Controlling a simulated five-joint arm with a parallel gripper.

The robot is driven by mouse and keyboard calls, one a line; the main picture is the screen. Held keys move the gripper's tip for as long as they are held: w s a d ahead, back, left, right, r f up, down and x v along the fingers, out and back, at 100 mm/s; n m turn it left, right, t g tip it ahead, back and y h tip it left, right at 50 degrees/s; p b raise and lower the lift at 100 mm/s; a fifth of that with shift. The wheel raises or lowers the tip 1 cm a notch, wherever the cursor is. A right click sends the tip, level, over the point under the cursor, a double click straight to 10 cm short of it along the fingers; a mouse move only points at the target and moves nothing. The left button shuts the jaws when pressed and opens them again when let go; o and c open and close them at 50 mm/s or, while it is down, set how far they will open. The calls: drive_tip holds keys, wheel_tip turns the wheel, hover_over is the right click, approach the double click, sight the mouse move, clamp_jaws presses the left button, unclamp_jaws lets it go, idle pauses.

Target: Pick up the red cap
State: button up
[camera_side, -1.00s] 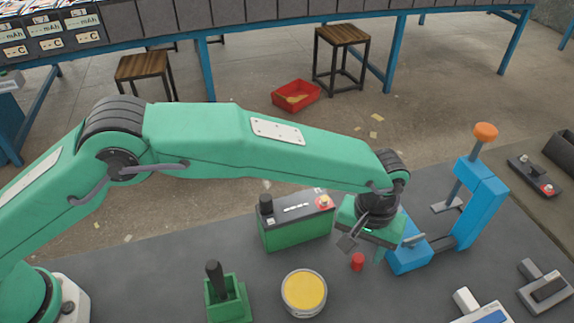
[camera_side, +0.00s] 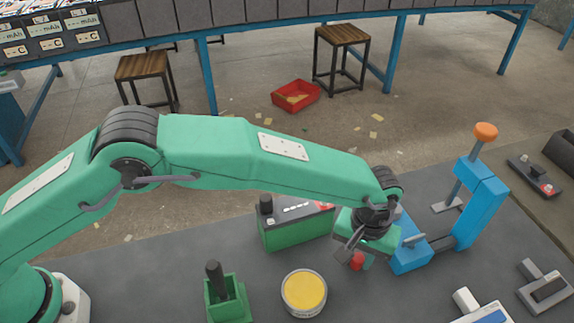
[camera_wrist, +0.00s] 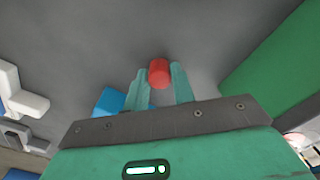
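The red cap (camera_side: 357,261) stands on the dark bench top, partly hidden by my gripper in the side view. In the wrist view the red cap (camera_wrist: 159,72) shows between the tips of my two green fingers. My gripper (camera_wrist: 161,75) is open, with a finger on each side of the cap. A narrow gap shows at the left finger; I cannot tell whether the right finger touches the cap. In the side view my gripper (camera_side: 362,262) is low over the bench at the cap.
A green battery (camera_side: 296,228) stands behind and left of my gripper. A blue press (camera_side: 476,208) with an orange knob is close on the right. A yellow-topped tin (camera_side: 303,291) and a green holder (camera_side: 228,301) stand in front to the left. Bench between tin and press is mostly clear.

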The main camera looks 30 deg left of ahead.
sight(358, 260)
drive_tip(key=c, duration=0.4)
drive_tip(key=shift+r, duration=0.8)
drive_tip(key=r, duration=0.3)
drive_tip(key=shift+s+d, duration=0.1)
drive_tip(key=shift+s, duration=0.3)
drive_tip(key=s+d+r, duration=0.1)
drive_tip(key=s+r, duration=0.5)
drive_tip(key=s, duration=0.4)
drive_tip(key=shift+s+d+r, duration=0.2)
drive_tip(key=shift+s+d, duration=0.15)
drive_tip(key=shift+d, duration=0.05)
